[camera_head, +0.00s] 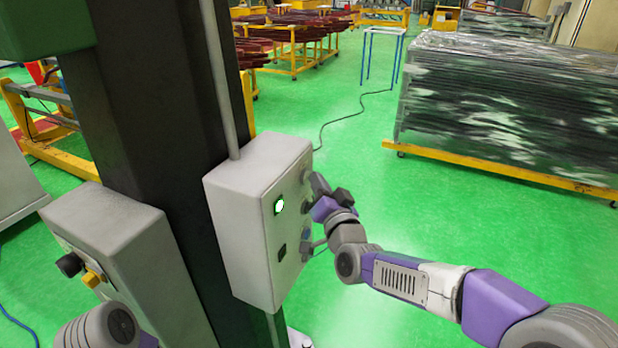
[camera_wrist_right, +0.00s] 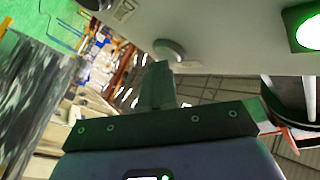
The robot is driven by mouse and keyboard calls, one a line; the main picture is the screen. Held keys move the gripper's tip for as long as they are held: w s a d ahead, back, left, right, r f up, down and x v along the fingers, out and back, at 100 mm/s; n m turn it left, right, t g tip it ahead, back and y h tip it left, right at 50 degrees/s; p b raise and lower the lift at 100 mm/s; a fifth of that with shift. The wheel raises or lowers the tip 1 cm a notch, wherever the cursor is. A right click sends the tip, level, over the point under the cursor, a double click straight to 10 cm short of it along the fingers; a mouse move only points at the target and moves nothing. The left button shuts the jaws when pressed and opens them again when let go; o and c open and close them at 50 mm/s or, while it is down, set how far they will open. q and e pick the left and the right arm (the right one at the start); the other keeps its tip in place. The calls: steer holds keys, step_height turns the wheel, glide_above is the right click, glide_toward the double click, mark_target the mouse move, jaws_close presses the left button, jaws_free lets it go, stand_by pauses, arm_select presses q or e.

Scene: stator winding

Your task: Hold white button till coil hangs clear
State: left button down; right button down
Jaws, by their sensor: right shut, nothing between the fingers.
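A light grey control box (camera_head: 232,225) is fixed to a dark column. Its front face has a lit white lamp or button with a green surround (camera_head: 279,206), which also glows green-white in the right wrist view (camera_wrist_right: 308,30). My right gripper (camera_head: 316,184) is shut and empty at the box's right side. In the right wrist view the shut fingertips (camera_wrist_right: 160,68) are close to a pale round button (camera_wrist_right: 168,47); I cannot tell whether they touch it. The hanging coil cannot be made out. My left gripper is out of view.
A second grey box (camera_head: 115,235) with a black and a yellow knob stands at left. A wrapped stack on a yellow trolley (camera_head: 500,172) stands at right. Racks of dark red coils (camera_head: 300,30) are at the back.

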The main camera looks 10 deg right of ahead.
steer(key=shift+s+d+b, duration=0.45)
steer(key=shift+d+b, duration=0.15)
steer(key=shift+b, duration=0.1)
steer(key=s+d+b, duration=0.2)
steer(key=d+b, duration=0.1)
steer(key=d, duration=0.1)
steer(key=shift+s+d+b, duration=0.1)
steer(key=shift+s+b, duration=0.25)
steer(key=shift+s, duration=0.05)
stand_by(0.7)
